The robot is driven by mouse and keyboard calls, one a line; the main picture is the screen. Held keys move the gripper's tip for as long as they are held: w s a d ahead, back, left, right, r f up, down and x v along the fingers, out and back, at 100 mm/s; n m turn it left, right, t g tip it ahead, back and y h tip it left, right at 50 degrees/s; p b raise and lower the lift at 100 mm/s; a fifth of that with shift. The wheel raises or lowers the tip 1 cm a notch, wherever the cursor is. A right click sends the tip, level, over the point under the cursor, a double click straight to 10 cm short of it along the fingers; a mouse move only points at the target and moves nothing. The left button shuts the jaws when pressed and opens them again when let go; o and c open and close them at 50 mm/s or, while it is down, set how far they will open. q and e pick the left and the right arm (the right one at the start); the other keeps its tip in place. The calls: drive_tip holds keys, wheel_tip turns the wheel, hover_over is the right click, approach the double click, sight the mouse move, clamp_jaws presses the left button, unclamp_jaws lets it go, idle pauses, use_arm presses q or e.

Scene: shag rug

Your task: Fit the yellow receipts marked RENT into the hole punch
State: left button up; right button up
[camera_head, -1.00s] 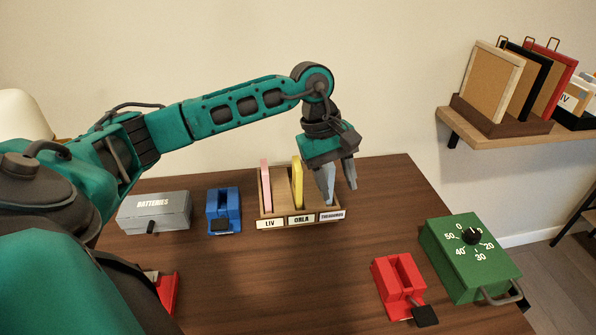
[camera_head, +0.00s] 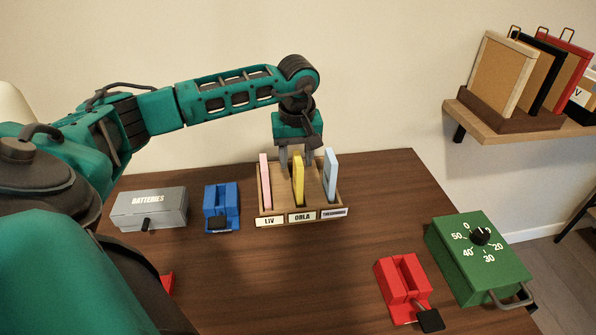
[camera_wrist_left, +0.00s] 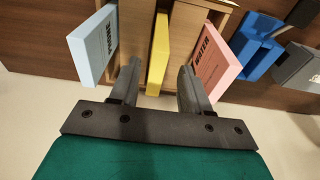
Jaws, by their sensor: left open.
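The yellow receipts (camera_head: 298,180) stand upright in the middle slot, labelled ORLA, of a wooden holder (camera_head: 263,222). In the left wrist view the yellow receipts (camera_wrist_left: 158,50) show only their narrow edge, so no mark is readable. My left gripper (camera_head: 297,158) is open at their top, one finger on each side with gaps. A blue punch-like device (camera_head: 221,204) stands left of the holder. A red one (camera_head: 402,283) with a black lever stands at the front right. My right gripper is out of view.
Pink receipts (camera_head: 265,182) marked WATER and light blue receipts (camera_head: 331,175) marked PHONE flank the yellow ones. A grey BATTERIES box (camera_head: 150,209) stands left, a green dial box (camera_head: 478,265) right. Another red thing (camera_head: 167,284) is mostly hidden by my arm. The table's middle front is clear.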

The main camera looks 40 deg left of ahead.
sight(298, 182)
use_arm(q)
drive_tip(key=f, duration=0.4)
drive_tip(key=shift+w+f, duration=0.25)
drive_tip(key=shift+w, duration=0.05)
drive_tip(key=shift+r, duration=0.1)
clamp_jaws()
